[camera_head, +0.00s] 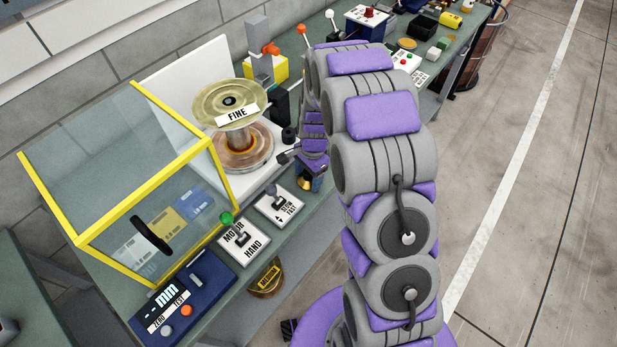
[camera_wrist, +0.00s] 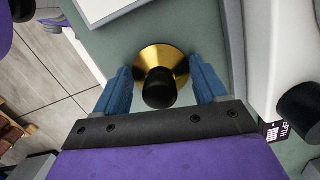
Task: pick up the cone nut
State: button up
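The cone nut (camera_wrist: 158,56) is a brass-coloured cone with a black knob on its near end. In the wrist view it sits on the green bench top between the blue fingers of my gripper (camera_wrist: 161,68). The fingers are apart, one on each side of it, and the black knob has a gap to both. Whether the fingertips touch the brass rim I cannot tell. In the head view a small brass part of the cone nut (camera_head: 309,184) shows below my gripper, which largely hides it, near the bench's front edge.
A spool labelled FINE (camera_head: 232,105) stands on a spindle behind, left of my arm. A yellow-framed clear guard (camera_head: 140,175) is open at the left. Lever boxes (camera_head: 279,205) and a blue mm readout (camera_head: 185,300) line the front edge. Clear floor lies at the right.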

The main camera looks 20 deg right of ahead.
jog(key=c, duration=0.6)
jog(key=shift+o, duration=0.2)
jog(key=shift+r, duration=0.15)
